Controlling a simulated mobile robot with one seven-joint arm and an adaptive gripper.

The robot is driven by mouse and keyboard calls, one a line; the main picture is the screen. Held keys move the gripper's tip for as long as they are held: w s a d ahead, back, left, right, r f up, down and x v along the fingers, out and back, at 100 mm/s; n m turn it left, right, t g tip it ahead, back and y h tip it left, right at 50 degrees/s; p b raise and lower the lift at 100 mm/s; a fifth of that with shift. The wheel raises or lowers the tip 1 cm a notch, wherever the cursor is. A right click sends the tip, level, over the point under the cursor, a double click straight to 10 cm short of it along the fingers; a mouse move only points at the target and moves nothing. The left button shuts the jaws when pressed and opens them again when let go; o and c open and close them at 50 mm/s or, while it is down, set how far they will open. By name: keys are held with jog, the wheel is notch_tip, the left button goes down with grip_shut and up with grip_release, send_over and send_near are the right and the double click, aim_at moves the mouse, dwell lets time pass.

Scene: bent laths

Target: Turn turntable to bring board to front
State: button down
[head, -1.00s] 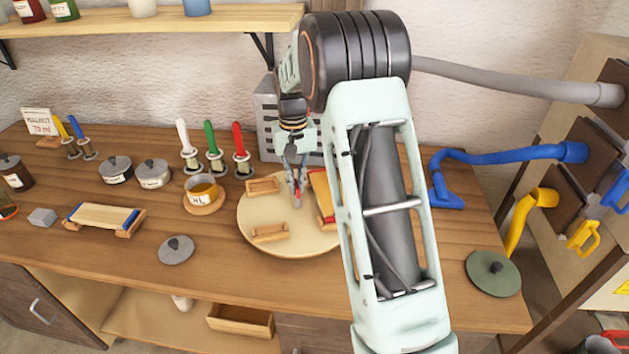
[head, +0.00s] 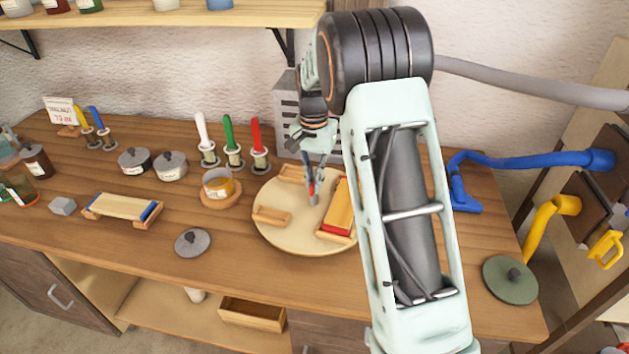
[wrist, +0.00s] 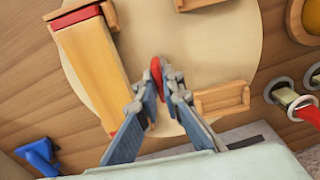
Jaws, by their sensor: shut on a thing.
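The round pale turntable (head: 290,239) stands on the wooden counter; my arm hides part of its right side. A wooden board with a red end (head: 338,210) rests on its right side, red end toward the front. It also shows in the wrist view (wrist: 92,68). Small wooden holders sit at the turntable's left (head: 272,216) and back (head: 291,173). My gripper (head: 312,192) is above the turntable, a little behind its middle. In the wrist view its fingers (wrist: 158,76) are shut on a small red knob (wrist: 156,68), beside the board and apart from it.
Left of the turntable stand an amber cup (head: 217,184) and coloured-handled tools (head: 230,140). A blue-ended board on a rack (head: 122,207) and a grey lid (head: 192,242) lie further left. A blue pipe (head: 520,160) and green lid (head: 510,279) are at right.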

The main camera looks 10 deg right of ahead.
jog(key=shift+r+m+p, duration=0.1)
jog(key=shift+m+p, duration=0.3)
jog(key=shift+m, duration=2.3)
jog(key=shift+m+p, duration=0.6)
jog(key=shift+m, duration=1.8)
jog(key=shift+w+m+p, duration=0.1)
jog(key=shift+m+p, duration=0.75)
jog(key=shift+m, duration=2.45)
jog(key=c, duration=2.1)
grip_release()
notch_tip(320, 180, up, 12)
jog(key=shift+f, duration=0.1)
